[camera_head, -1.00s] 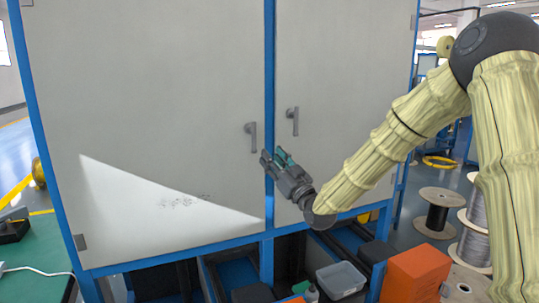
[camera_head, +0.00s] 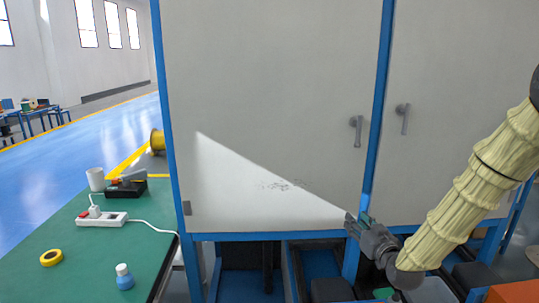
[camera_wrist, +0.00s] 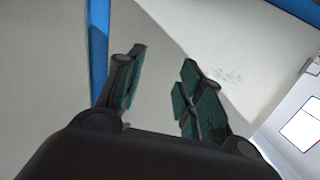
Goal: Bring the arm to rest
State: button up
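My arm, in a pale yellow sleeve, reaches in from the right edge of the head view. My gripper (camera_head: 357,220) is in front of the lower part of the cabinet, near the blue post between its two doors. In the wrist view my gripper (camera_wrist: 157,88) has its two green-padded fingers apart with nothing between them. The cabinet (camera_head: 270,90) has pale doors and a blue frame, and both doors are shut. I cannot tell the exact gap between the fingers and the cabinet.
A green table (camera_head: 75,270) stands at left with a white power strip (camera_head: 101,219), yellow tape roll (camera_head: 51,257), small blue bottle (camera_head: 124,277) and white cup (camera_head: 95,179). Two door handles (camera_head: 357,130) stick out. An orange box (camera_head: 515,292) is at lower right. Open blue floor lies far left.

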jog(key=s+a+f+m+g+h+p, duration=0.15)
jog(key=s+f+g, duration=0.25)
jog(key=s+f, duration=0.8)
jog(key=s+a+f+g, duration=0.3)
jog(key=s+f+g, duration=0.35)
jog(key=f, duration=0.95)
jog(key=s+f+g+h+p, duration=0.1)
jog(key=s+f+g, duration=0.2)
jog(key=s, duration=1.3)
jog(key=s+f+g+h, duration=0.1)
jog(key=s+f+g, duration=0.2)
jog(key=s+f, duration=0.4)
jog(key=s, duration=0.9)
jog(key=shift+a+f+p, duration=0.25)
jog(key=shift+f+p, duration=0.05)
jog(key=shift+p, duration=0.05)
jog(key=shift+m+g, duration=0.25)
